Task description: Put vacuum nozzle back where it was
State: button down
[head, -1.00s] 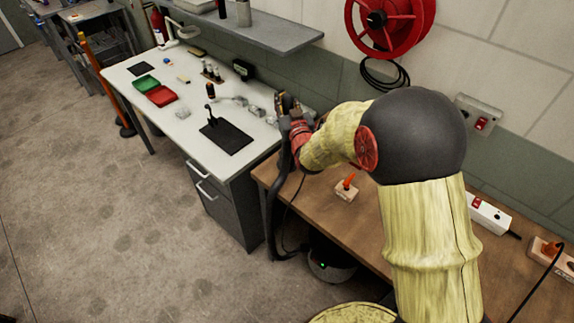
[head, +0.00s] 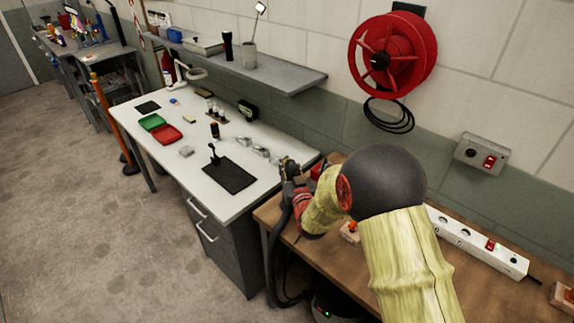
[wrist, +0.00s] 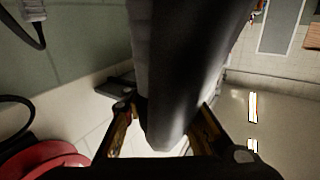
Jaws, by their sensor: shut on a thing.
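My gripper (head: 291,172) is over the left end of the wooden bench, close to the right end of the white worktable. It is shut on the vacuum nozzle, a dark grey tube (wrist: 185,65) that runs between the two fingers in the wrist view. In the head view a black hose (head: 272,245) hangs from the gripper down past the bench's left edge to the vacuum body (head: 328,308) on the floor, which is mostly cut off. The nozzle's own tip and any holder for it cannot be made out.
The white worktable (head: 180,130) holds a black mat (head: 229,175), red (head: 167,134) and green (head: 151,122) trays and small parts. The wooden bench (head: 480,262) carries a white power strip (head: 475,238). A grey shelf (head: 270,75) and red hose reel (head: 393,60) are on the wall.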

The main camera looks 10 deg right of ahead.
jog(key=shift+r, duration=0.15)
jog(key=c, duration=2.2)
grip_release()
jog(key=shift+f, duration=0.2)
jog(key=shift+c, duration=0.2)
jog(key=o, duration=0.7)
jog(key=shift+o, duration=0.2)
jog(key=shift+r, duration=0.15)
